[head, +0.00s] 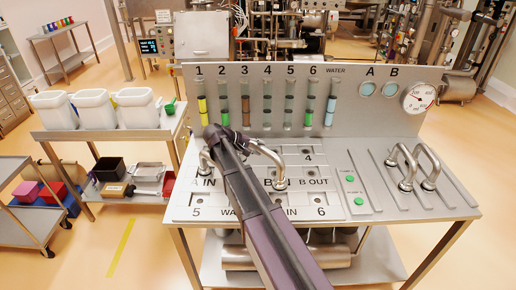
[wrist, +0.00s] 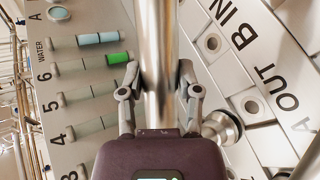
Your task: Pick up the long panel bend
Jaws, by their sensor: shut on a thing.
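A shiny steel panel bend (head: 265,152) lies across the lower port panel (head: 315,186). My arm hides its middle; a curved leg ends near the B label and another steel part shows near A IN. In the wrist view its tube (wrist: 157,60) runs upright in the picture between the fingers of my gripper (wrist: 158,88), which is shut on it. A round end fitting (wrist: 220,130) shows right of the fingers. I cannot tell whether the ends are clear of the ports.
Two more steel bends (head: 403,168) (head: 430,167) stand at the bench's right. Green buttons (head: 359,202) sit between. The upright back panel (head: 350,112) carries sight tubes and a gauge (head: 419,98). White containers (head: 88,108) stand on a left cart.

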